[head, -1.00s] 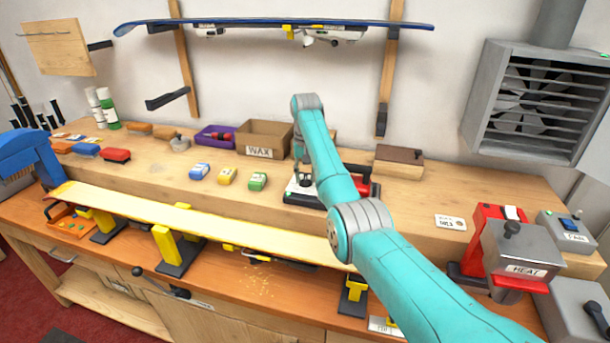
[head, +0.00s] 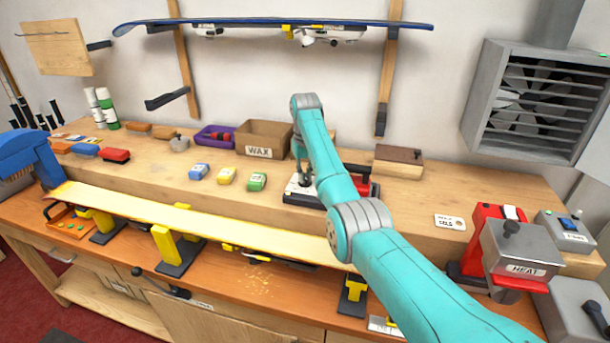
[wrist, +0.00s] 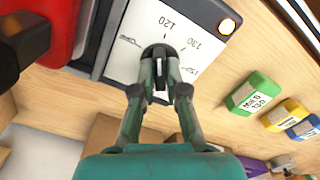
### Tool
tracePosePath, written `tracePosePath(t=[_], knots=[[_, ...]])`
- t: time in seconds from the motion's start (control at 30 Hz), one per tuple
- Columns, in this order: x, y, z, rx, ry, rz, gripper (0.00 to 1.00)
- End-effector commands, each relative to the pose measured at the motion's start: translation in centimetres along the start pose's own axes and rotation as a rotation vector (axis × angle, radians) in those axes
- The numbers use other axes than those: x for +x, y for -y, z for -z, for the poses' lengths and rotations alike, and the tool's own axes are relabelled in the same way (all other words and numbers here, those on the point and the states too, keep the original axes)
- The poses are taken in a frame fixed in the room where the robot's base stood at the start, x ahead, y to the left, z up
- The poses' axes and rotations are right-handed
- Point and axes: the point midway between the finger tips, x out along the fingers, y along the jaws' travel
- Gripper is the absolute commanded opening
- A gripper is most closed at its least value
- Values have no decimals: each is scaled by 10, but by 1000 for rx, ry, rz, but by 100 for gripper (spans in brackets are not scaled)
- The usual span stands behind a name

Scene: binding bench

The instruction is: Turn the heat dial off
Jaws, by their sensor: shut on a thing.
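The heat dial (wrist: 158,50) is a small dark knob on a white plate (wrist: 125,45) marked 120, 130 and 150 in the wrist view. My gripper (wrist: 160,72) is shut on the dial, with its green fingers on either side of it. The fingers hide much of the knob, so its exact pointing is hard to read. In the head view my gripper (head: 301,178) is low over the plate (head: 297,190) on the raised shelf of the bench, and the dial is mostly hidden by the arm. A lamp (wrist: 227,27) beside the plate glows pale yellow.
Several wax blocks (head: 227,176) lie left of the dial, with a WAX box (head: 262,141) behind. A yellow board (head: 200,221) lies along the front on supports. A grey box labelled HEAT (head: 522,250) stands at the right.

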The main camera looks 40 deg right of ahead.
Motion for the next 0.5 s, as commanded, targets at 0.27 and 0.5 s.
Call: tracePosePath(t=[0.27, 0.5], knots=[[0, 0, 0, -255, 0, 0, 0], [0, 1, 0, -479, 0, 0, 0]])
